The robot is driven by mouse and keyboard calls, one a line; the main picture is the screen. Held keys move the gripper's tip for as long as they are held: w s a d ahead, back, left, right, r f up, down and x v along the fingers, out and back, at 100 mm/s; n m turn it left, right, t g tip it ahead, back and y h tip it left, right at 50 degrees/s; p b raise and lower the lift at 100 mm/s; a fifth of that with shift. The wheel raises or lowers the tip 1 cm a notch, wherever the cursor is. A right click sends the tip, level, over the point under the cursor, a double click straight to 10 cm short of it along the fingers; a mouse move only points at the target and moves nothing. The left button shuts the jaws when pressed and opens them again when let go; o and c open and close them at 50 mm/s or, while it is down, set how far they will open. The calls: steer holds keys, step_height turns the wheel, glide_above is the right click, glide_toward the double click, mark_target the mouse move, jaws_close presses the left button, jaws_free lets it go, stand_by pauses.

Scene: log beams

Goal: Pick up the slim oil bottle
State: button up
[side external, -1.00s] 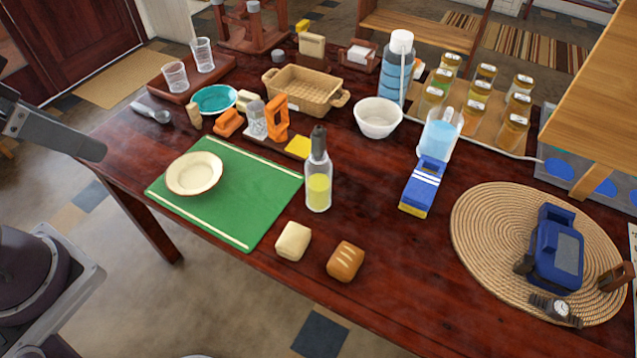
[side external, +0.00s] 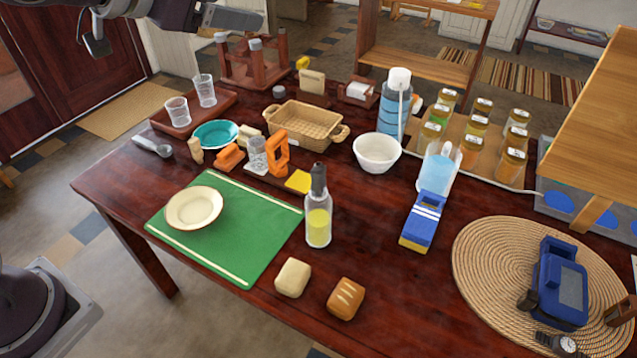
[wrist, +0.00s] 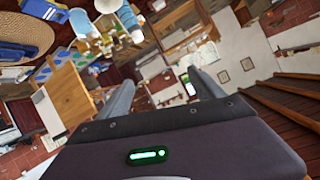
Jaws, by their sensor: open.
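The slim oil bottle (side external: 318,222) stands upright on the dark wooden table in the side external view. It is clear glass with yellow oil and a dark stopper, just right of the green mat (side external: 225,232). I cannot make it out in the wrist view. My gripper (wrist: 160,82) shows in the wrist view with its two fingers spread and nothing between them. In the side external view my arm is high at the top left, well away from the bottle. I cannot make out the fingertips there.
Two bread rolls, pale (side external: 293,278) and brown (side external: 345,298), lie in front of the bottle. A cream plate (side external: 194,208) is on the mat. A yellow piece (side external: 299,181) lies behind the bottle, and a blue-and-yellow item (side external: 424,222) lies to its right. Bare table lies between them.

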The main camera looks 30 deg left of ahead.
mark_target(330, 210)
steer(key=w+d+f+m+g+h, duration=0.1)
steer(key=d+f+m+g+h, duration=0.4)
steer(key=d+h, duration=0.4)
step_height(330, 210, down, 34)
steer(key=d+f+t+y, duration=0.1)
steer(key=shift+n+t, duration=0.3)
steer(key=shift+n, duration=0.1)
steer(key=x, duration=0.6)
steer(key=shift+w+d+r, duration=0.2)
steer(key=shift+d+r, duration=0.05)
steer(key=shift+w+d+f, duration=0.15)
steer(key=shift+w+d, duration=0.15)
steer(key=c, duration=1.6)
